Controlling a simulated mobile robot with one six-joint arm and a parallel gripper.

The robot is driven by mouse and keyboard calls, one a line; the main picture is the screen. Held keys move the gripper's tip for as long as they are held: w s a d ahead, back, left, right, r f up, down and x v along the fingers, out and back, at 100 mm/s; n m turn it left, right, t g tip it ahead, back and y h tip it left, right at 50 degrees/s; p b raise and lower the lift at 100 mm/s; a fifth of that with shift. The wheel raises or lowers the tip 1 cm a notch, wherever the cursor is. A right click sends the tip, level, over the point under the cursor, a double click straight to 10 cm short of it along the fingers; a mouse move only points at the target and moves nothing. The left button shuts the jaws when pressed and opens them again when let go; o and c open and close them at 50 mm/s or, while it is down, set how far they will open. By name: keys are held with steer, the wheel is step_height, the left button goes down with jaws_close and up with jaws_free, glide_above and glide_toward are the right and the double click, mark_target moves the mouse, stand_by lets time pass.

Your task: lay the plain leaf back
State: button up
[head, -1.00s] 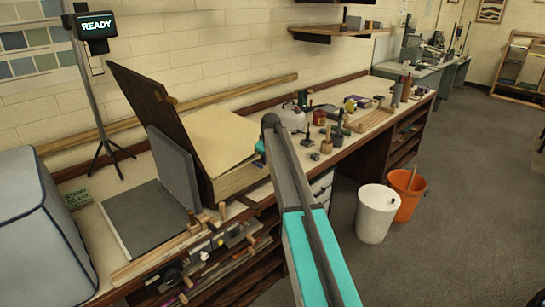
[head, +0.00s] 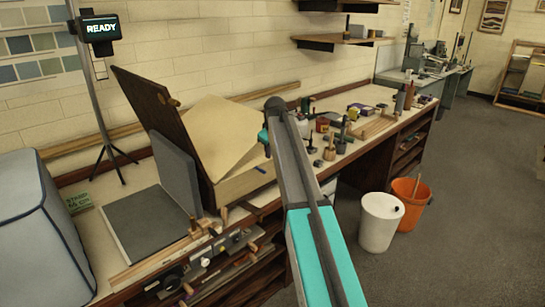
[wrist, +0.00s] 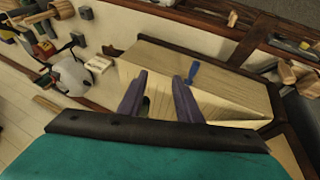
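The plain leaf (head: 228,127) is a large cream sheet in the open wooden box (head: 243,184). It is lifted, its near right edge standing above the box's contents, with a shaded gap beneath. In the wrist view the leaf (wrist: 215,108) lies close to my fingers. My gripper (wrist: 160,76) shows there as two purple fingers with a clear gap between their tips. I cannot tell whether a finger touches the leaf.
The brown lid (head: 155,115) stands open behind the box. A small blue object (head: 260,169) lies in the box beside the leaf. A grey panel (head: 176,170) stands hinged up at left. Several tools and pots crowd the bench to the right. White (head: 380,222) and orange (head: 408,203) bins stand on the floor.

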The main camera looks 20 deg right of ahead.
steer(key=v, duration=0.3)
steer(key=shift+r, duration=0.15)
stand_by(0.3)
steer(key=shift+r, duration=0.1)
steer(key=d+p+v, duration=0.1)
steer(key=p+v, duration=0.7)
steer(key=v, duration=0.7)
steer(key=shift+r, duration=0.4)
stand_by(1.7)
steer(key=shift+p, duration=0.35)
stand_by(0.5)
